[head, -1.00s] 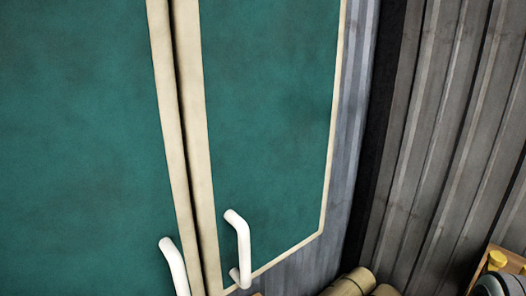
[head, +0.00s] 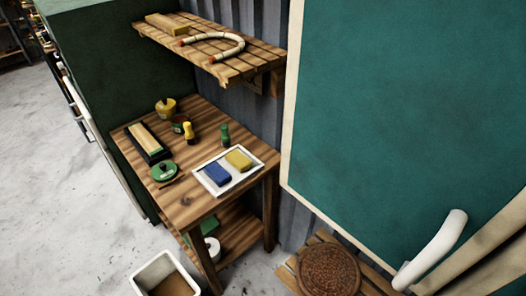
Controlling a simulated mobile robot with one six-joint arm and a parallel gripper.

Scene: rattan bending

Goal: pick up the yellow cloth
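A small yellow folded piece, which looks like the yellow cloth (head: 238,160), lies on a white tray (head: 213,191) on a wooden table (head: 193,208). A similar blue piece (head: 217,172) lies to its left on the same tray. The yellow piece is fully in sight and nothing covers it. My gripper is not in view.
On the table stand a yellow pot (head: 166,106), small bottles, a green round tin (head: 165,171) and a dark box (head: 147,145). A slatted shelf (head: 231,67) hangs above. A bin (head: 163,275) stands on the floor. A green door (head: 400,110) with a white handle (head: 433,250) is at right.

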